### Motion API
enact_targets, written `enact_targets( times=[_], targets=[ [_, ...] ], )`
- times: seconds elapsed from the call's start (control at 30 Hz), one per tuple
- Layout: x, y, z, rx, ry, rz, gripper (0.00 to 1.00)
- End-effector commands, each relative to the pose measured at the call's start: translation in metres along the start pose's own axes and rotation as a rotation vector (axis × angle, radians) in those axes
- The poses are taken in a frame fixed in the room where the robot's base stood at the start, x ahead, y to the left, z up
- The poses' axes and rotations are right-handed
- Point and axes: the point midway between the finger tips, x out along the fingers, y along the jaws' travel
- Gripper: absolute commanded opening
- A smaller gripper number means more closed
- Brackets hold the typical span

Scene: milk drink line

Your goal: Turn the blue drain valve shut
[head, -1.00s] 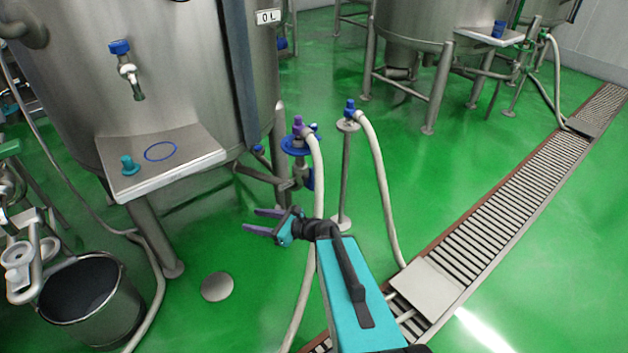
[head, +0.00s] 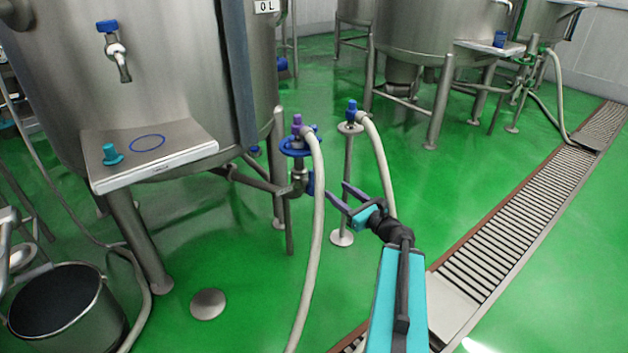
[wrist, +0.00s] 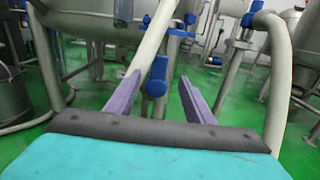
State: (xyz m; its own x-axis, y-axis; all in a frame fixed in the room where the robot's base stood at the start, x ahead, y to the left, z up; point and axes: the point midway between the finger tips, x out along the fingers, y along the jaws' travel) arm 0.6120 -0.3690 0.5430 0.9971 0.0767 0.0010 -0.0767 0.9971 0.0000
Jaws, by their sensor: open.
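The blue drain valve (head: 311,184) is on the pipe low beside the big steel tank, partly behind a pale hose in the head view. In the wrist view its blue handle (wrist: 157,78) stands roughly upright, between my fingertips in the picture. My gripper (head: 338,192) is open and empty, with purple fingers apart, a little to the right of the valve in the head view. The fingers also show in the wrist view (wrist: 158,79). They do not appear to touch the handle; the exact depth gap is hard to tell.
A pale hose (head: 314,235) hangs just left of my gripper. A second hose (head: 380,160) drops from a stand (head: 346,195) close behind it. The tank (head: 190,70) with its shelf (head: 195,158) is at left, a bucket (head: 68,310) at lower left, a floor drain grate (head: 510,220) at right.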

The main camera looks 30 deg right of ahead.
Motion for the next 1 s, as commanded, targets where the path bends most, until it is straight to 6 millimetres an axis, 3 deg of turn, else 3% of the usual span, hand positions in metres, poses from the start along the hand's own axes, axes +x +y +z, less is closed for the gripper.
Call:
enact_targets(
  times=[0.53, 1.0],
  targets=[
    [0.007, 0.000, -0.001, 0.000, 0.001, 0.001, 0.48],
    [0.065, -0.001, -0.003, -0.001, 0.000, 0.003, 0.48]
  ],
)
